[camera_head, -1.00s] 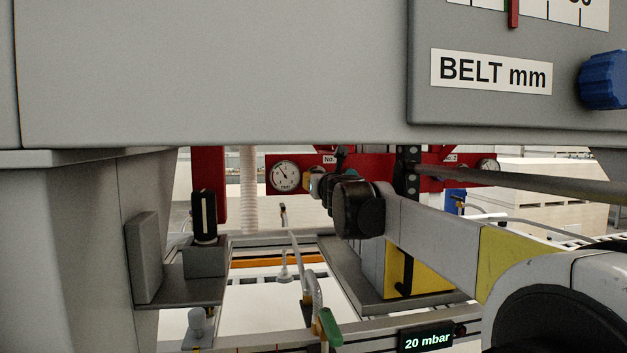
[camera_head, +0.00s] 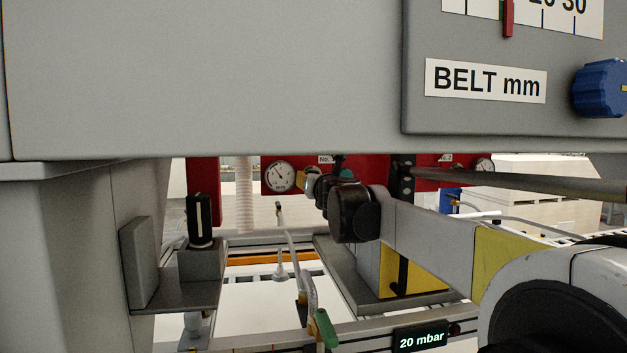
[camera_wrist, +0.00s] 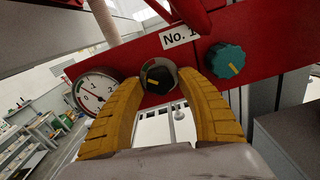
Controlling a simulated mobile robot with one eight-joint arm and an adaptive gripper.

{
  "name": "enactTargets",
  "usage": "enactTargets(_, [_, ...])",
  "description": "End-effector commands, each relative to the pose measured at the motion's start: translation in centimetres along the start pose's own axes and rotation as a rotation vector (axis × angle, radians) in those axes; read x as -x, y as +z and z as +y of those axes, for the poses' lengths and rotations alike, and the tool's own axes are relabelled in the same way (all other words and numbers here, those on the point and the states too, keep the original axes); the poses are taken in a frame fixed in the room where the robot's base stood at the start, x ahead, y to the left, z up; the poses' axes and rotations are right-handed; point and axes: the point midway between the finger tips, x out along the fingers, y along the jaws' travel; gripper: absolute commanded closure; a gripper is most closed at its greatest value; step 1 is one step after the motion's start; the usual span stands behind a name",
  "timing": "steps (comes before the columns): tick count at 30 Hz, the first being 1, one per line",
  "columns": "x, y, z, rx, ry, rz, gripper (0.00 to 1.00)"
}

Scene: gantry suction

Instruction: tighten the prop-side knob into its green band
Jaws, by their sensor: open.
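A black knob (camera_wrist: 158,77) with a yellow pointer sits on a red beam, with a small red and green scale above it. A teal knob (camera_wrist: 225,61) with an orange mark is to its right, beyond the right finger. I cannot tell which is the prop-side knob. My gripper (camera_wrist: 162,84) is open in the wrist view. Its two yellow ribbed fingers stand on either side of the black knob, with gaps showing, so it is not gripped.
A round gauge (camera_wrist: 94,92) is close to the left finger; it also shows in the head view (camera_head: 279,177). A "No. 1" label (camera_wrist: 179,36) is above the knobs. A dark perforated upright (camera_head: 402,180) stands right of my gripper. A large grey housing (camera_head: 200,80) hangs in front.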

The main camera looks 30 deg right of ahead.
Motion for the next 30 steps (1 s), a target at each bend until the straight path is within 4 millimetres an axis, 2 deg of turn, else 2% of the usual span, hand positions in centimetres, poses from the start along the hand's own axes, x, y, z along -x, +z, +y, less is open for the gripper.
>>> enactTargets(4, [2.2,0.0,0.0,0.000,0.000,0.000,0.56])
enactTargets(12, [8.2,0.0,0.0,0.000,0.000,0.000,0.56])
enactTargets(15, [9.9,0.0,0.0,0.000,0.000,0.000,0.56])
enactTargets(21, [11.5,0.0,0.0,0.000,0.000,0.000,0.56])
enactTargets(30, [11.6,-0.1,0.0,-0.002,0.000,0.000,0.56])
